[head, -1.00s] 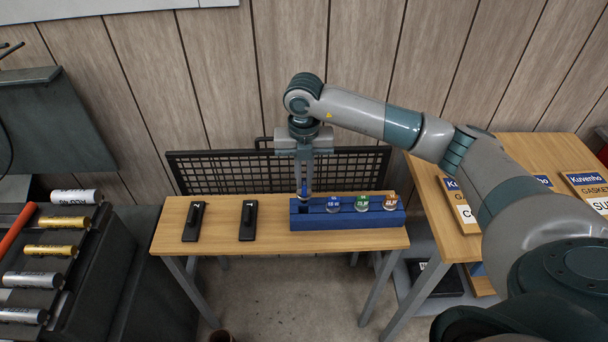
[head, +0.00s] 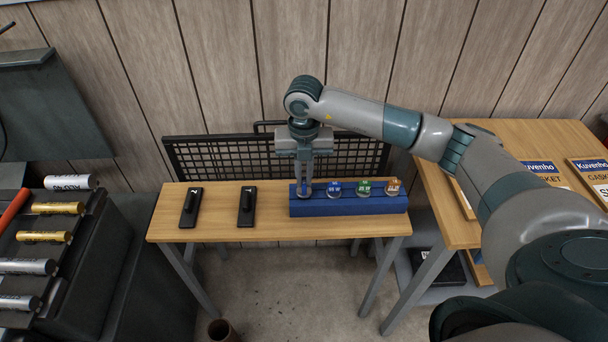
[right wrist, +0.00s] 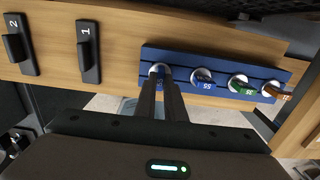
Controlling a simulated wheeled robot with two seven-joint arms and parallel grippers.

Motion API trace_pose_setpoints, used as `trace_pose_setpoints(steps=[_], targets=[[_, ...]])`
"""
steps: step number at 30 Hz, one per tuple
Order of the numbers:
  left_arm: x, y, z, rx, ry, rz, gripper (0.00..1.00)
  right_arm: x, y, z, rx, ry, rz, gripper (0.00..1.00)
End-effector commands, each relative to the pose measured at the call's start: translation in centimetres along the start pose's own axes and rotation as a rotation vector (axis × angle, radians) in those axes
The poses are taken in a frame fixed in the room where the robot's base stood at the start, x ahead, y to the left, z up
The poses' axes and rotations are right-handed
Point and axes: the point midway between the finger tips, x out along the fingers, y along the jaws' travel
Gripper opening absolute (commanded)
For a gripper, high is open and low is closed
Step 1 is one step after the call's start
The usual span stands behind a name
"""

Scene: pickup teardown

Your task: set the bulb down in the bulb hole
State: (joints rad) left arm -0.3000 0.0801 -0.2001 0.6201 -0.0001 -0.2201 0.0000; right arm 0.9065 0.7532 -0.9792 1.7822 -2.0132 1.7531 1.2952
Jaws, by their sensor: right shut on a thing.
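My right gripper (head: 304,188) points down at the left end of the blue block (head: 350,206). It is shut on a bulb (head: 305,196), mostly hidden between the fingers in the head view. In the right wrist view the bulb's pale round top (right wrist: 159,70) shows at the fingertips (right wrist: 166,82), at the left end of the block, in line with the other bulbs. The bulb hole under it is hidden; I cannot tell if the bulb is fully seated. My left gripper is not in view.
Bulbs with blue (head: 334,188), green (head: 364,187) and orange (head: 393,187) labels stand in the block. Two black holders (head: 190,208) (head: 246,207) lie left on the wooden table (head: 275,231). A black mesh panel (head: 222,160) stands behind. A second table (head: 490,135) is at right.

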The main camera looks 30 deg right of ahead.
Motion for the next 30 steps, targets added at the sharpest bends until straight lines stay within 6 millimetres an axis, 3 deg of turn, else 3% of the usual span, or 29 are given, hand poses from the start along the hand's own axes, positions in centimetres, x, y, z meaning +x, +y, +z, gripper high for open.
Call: trace_pose_setpoints(steps=[15, 16, 18, 30], targets=[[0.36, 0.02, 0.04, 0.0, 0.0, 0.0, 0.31, 0.45, 0.0, 0.0, 0.0, 0.0, 0.0, 0.0], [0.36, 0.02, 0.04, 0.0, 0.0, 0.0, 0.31, 0.45, 0.0, 0.0, 0.0, 0.0, 0.0, 0.14], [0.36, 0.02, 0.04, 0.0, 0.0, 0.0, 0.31, 0.45, 0.0, 0.0, 0.0, 0.0, 0.0, 0.31], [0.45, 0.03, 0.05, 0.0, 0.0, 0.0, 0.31, 0.25, 0.02, 0.03, 0.0, -0.001, 0.0, 0.31]])
